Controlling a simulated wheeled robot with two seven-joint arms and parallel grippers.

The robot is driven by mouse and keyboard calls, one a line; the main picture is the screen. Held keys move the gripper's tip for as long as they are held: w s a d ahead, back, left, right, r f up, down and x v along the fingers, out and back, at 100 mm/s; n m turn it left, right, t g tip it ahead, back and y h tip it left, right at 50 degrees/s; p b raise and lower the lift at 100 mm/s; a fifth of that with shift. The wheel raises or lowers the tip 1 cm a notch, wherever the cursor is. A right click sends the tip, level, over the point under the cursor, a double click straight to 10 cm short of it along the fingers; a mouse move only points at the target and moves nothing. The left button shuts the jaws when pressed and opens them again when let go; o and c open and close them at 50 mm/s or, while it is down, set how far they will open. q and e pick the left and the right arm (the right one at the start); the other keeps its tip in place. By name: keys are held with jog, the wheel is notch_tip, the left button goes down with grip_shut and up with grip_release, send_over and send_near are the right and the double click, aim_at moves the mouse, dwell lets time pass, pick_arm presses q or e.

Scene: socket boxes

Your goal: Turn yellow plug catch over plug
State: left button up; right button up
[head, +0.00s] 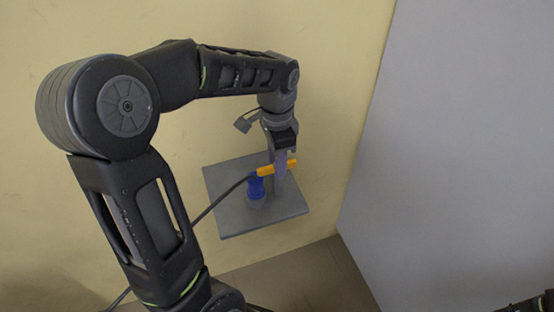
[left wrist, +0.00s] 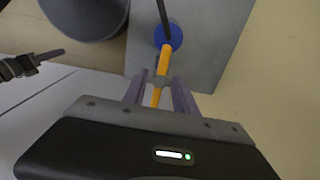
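The yellow plug catch (head: 265,171) is a bar lying across the top of the blue plug (head: 256,187). The plug stands in a grey socket plate (head: 230,216) by the wall, with a black cable leaving it. My left gripper (head: 280,185) points down at the catch's right part. In the left wrist view the catch (left wrist: 165,62) runs from the blue plug (left wrist: 170,37) back between my two fingers (left wrist: 159,82), which stand apart with gaps beside it. A small grey round part shows between the fingertips. My right gripper (left wrist: 50,55) shows small at the left of the wrist view; its opening is unclear.
The black cable (head: 218,202) runs down left from the plug, behind my left arm. A yellowish wall (head: 340,60) is behind the plate and a large grey panel (head: 460,140) stands to the right. Bare floor (head: 310,280) shows below the plate.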

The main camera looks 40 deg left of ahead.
pick_arm(q)
jog(key=shift+r, duration=0.15)
notch_tip(320, 180, up, 8)
jog(key=shift+f, duration=0.2)
dwell(0.4)
jog(key=shift+f, duration=0.1)
